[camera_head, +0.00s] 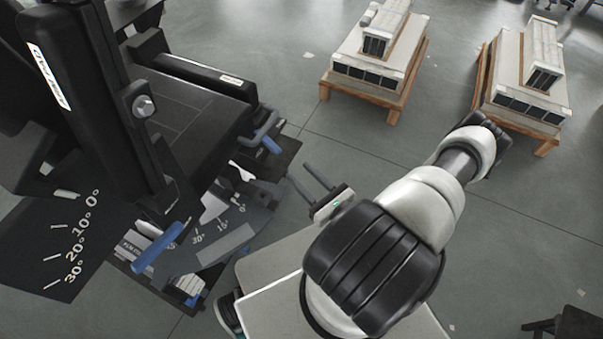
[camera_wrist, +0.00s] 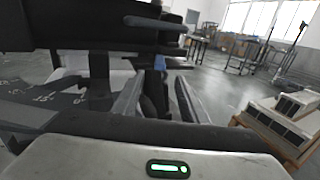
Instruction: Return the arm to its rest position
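My gripper (camera_head: 297,172) is at the middle of the head view, its two dark fingers parallel and apart with nothing between them. In the wrist view my gripper (camera_wrist: 159,76) also shows a clear gap between its fingers. My white and black arm (camera_head: 425,205) is bent. It reaches from the upper right down to a large black joint, with the gripper pointing to the upper left. The fingertips are close to the right side of a dark machine (camera_head: 200,115), seemingly apart from it.
The machine has blue handles (camera_head: 160,247) and angle-scale plates (camera_head: 75,250). Two wooden pallets (camera_head: 395,115) (camera_head: 546,148) with pale column units stand at the upper right. Grey floor (camera_head: 350,135) lies open between machine and pallets. A dark object (camera_head: 570,325) is at the lower right.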

